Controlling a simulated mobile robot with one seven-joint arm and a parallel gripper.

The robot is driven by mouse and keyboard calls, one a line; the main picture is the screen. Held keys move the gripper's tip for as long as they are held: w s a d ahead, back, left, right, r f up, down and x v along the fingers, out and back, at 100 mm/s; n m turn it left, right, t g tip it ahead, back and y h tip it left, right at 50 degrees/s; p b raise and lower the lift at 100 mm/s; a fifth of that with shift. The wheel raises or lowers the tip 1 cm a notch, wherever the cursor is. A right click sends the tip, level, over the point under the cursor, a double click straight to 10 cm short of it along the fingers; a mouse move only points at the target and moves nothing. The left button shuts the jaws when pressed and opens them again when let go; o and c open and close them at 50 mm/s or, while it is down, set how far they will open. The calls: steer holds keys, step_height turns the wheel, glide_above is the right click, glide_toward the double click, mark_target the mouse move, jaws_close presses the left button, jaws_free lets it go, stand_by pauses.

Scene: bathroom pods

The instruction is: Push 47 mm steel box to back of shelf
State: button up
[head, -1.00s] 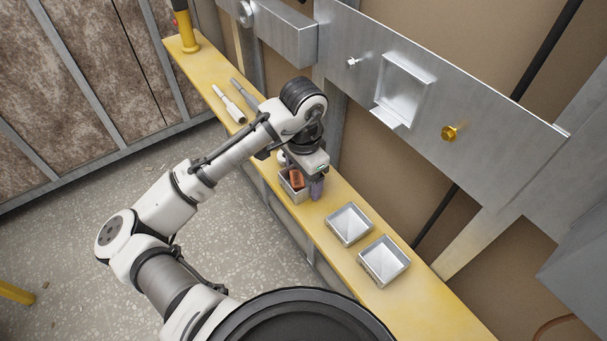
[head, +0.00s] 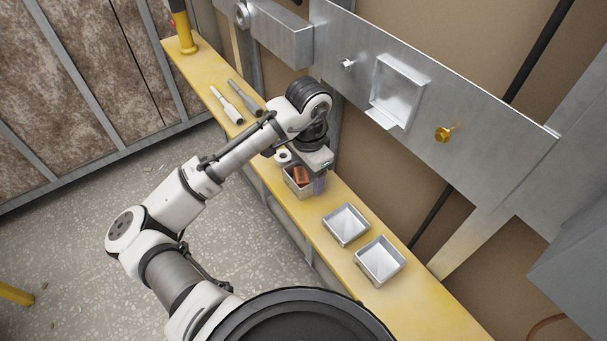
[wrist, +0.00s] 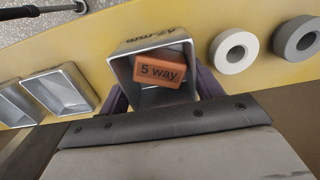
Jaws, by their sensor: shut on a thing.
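The steel box (head: 296,190) is an open square tray on the yellow shelf (head: 245,149). In the wrist view the steel box (wrist: 148,44) shows a "47 mm" marking on its outer side. An orange block (wrist: 162,71) marked "5 way" lies in it; the block also shows in the head view (head: 301,175). My gripper (head: 308,180) is over the shelf at the box, its purple fingers on either side of it. In the wrist view my gripper (wrist: 161,93) is shut on the box. The box's wall-side edge is partly hidden by my gripper.
Two empty steel trays (head: 346,225) (head: 380,260) stand on the shelf to the right. A white ring (wrist: 234,52) and a grey ring (wrist: 297,39) lie on the other side. Two handled tools (head: 235,103) lie farther left. A metal wall panel (head: 480,120) rises behind the shelf.

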steer(key=w+d, duration=0.1)
steer(key=d, duration=0.1)
steer(key=shift+w+d+p, duration=0.35)
steer(key=shift+w+d, duration=0.05)
steer(key=shift+w+r, duration=0.1)
steer(key=shift+r, duration=0.1)
steer(key=shift+w+r, duration=0.1)
steer(key=o, duration=1.1)
steer(key=shift+d, duration=0.1)
steer(key=shift+r, duration=0.1)
